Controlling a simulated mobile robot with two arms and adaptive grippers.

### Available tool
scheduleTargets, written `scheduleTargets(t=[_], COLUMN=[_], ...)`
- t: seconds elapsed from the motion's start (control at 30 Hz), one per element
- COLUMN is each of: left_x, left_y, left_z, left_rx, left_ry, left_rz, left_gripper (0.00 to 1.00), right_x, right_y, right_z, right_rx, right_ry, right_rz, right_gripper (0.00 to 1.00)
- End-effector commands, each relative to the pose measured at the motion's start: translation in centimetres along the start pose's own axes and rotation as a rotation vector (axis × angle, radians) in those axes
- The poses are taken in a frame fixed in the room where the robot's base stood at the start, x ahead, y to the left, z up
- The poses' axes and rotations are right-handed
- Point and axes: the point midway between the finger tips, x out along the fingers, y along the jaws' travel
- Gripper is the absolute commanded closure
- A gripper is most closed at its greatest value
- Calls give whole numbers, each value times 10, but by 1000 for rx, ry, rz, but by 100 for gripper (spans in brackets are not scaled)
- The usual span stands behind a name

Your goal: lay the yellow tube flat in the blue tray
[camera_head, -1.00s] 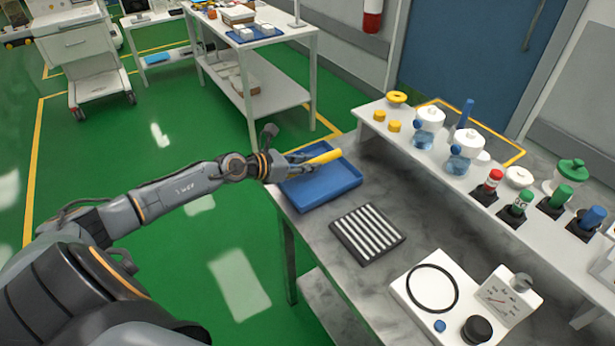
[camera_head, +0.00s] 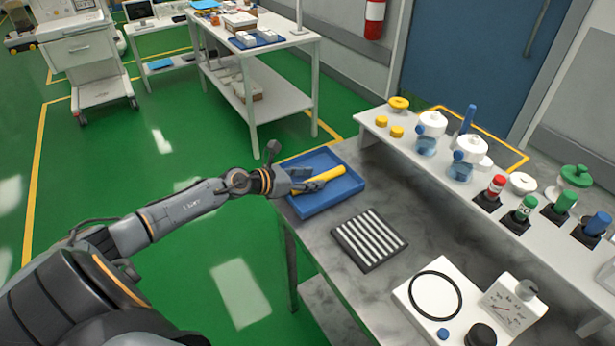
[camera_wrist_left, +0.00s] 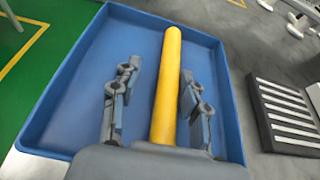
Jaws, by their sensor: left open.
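My left gripper (camera_head: 302,184) is over the tray at the tube's left end. In the left wrist view the yellow tube (camera_wrist_left: 168,85) runs lengthwise between the two spread fingers of the gripper (camera_wrist_left: 158,100), with a gap on each side, and the blue tray (camera_wrist_left: 75,85) surrounds them. My right gripper is not in view.
A black striped rack (camera_head: 369,239) lies just right of the tray. A white gauge device (camera_head: 470,305) stands nearer on the counter. A raised white shelf (camera_head: 465,180) carries bottles and vials along the back. A white trolley (camera_head: 265,90) stands beyond.

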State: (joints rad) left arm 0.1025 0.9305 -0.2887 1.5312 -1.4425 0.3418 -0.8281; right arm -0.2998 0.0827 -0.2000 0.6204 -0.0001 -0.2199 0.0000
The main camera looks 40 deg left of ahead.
Motion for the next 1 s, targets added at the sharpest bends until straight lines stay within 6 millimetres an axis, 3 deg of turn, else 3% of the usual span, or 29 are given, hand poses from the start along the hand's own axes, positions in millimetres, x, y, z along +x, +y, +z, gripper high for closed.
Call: scheduleTargets(t=[0.17, 0.6, 1.0], left_x=[-7, -67, -108], left_y=[1, -1, -1], left_z=[0, -1, 1], left_rx=[1, -1, -3], left_ry=[3, 5, 1], left_rz=[1, -1, -1], left_gripper=[55, 55, 55], right_x=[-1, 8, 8], right_y=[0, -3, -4], right_z=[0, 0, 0], right_rx=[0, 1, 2], right_ry=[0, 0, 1], right_rz=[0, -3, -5], right_gripper=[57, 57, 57])
